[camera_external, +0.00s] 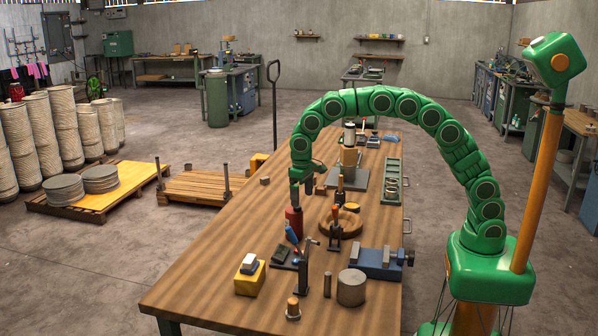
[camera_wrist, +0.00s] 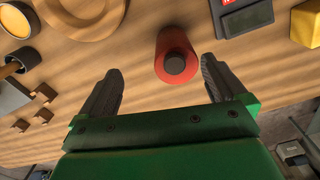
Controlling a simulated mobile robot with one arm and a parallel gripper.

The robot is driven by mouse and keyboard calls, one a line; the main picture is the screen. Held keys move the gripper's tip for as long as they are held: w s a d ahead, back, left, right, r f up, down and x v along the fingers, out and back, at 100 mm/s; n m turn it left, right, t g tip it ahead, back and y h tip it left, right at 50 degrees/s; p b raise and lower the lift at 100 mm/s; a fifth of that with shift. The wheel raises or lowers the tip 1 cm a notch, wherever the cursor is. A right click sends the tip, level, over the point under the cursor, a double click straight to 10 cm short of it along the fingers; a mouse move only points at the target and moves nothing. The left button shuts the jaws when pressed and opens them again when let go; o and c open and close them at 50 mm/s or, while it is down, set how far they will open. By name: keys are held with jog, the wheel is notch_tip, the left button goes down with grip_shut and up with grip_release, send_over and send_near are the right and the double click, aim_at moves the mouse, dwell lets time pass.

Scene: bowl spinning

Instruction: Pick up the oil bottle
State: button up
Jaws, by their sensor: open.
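A red bottle with a dark cap, which I take for the oil bottle (camera_external: 293,224), stands upright on the wooden table (camera_external: 215,270), left of the middle. In the wrist view the red bottle (camera_wrist: 177,42) shows from above, its dark cap facing the camera. My gripper (camera_external: 303,190) hangs just above the bottle, pointing down. In the wrist view my gripper (camera_wrist: 161,66) has its fingers spread wide, with nothing held. The bottle lies between and slightly beyond the fingertips, with no contact visible.
A round wooden bowl (camera_external: 357,228) stands right of the bottle. A dark device (camera_external: 283,256), a yellow block (camera_external: 249,283), a blue vise (camera_external: 376,264) and a grey cylinder (camera_external: 351,290) stand nearer the front. The table's left front is clear.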

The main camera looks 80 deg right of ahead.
aim_at(294, 210)
jog(key=w+f, duration=0.1)
jog(key=w+a+f, duration=0.1)
jog(key=shift+w+a, duration=0.1)
jog(key=shift+w, duration=0.3)
jog(key=shift+s+a+f, duration=0.1)
jog(key=shift+s+f, duration=0.05)
jog(key=shift+f, duration=3.6)
jog(key=shift+c, duration=0.4)
jog(key=c, duration=1.3)
jog(key=shift+r, duration=0.15)
